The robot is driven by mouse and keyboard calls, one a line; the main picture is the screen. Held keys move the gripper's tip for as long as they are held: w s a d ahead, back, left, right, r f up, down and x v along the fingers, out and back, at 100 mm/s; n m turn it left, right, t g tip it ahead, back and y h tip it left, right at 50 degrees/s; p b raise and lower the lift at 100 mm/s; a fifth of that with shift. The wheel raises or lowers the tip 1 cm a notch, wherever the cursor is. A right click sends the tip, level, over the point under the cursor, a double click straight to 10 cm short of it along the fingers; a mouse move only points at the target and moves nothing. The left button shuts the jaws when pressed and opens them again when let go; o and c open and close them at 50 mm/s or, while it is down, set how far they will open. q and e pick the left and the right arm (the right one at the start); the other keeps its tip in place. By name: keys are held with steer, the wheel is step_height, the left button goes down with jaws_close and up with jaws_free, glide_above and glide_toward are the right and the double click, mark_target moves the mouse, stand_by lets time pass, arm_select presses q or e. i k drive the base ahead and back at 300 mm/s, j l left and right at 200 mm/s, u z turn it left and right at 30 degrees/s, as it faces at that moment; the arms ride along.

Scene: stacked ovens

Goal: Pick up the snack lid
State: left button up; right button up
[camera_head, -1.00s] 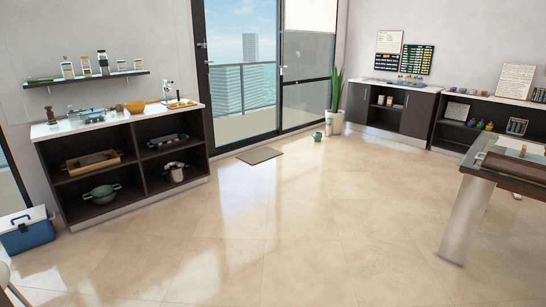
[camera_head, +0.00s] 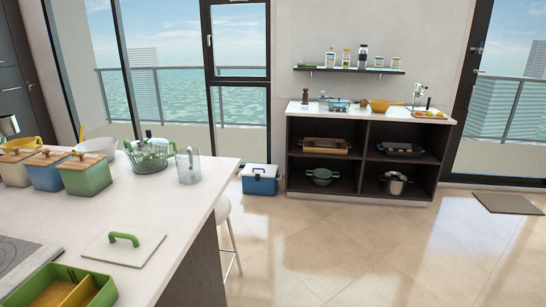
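A flat white lid with a green handle (camera_head: 124,246) lies on the white counter (camera_head: 190,215) in the left part of the head view. It looks like the snack lid. A green snack box with a yellow divider (camera_head: 68,291) sits on the counter in front of it, open at the top and cut off by the picture's bottom edge. The lid lies apart from the box. Neither of my grippers shows in the view.
Lidded canisters (camera_head: 84,173), a green wire basket (camera_head: 149,156) and a clear pitcher (camera_head: 188,166) stand farther back on the counter. A cooktop (camera_head: 22,257) lies left of the lid. A stool (camera_head: 224,212) stands by the counter's right edge.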

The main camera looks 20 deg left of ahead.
mark_target(129, 247)
steer(key=i+u, duration=0.15)
steer(key=u, duration=0.3)
steer(key=i+l+u, duration=0.1)
steer(key=u, duration=0.3)
steer(key=i+l+u, duration=0.1)
steer(key=u, duration=0.35)
steer(key=i+l+u, duration=0.2)
steer(key=u, duration=0.25)
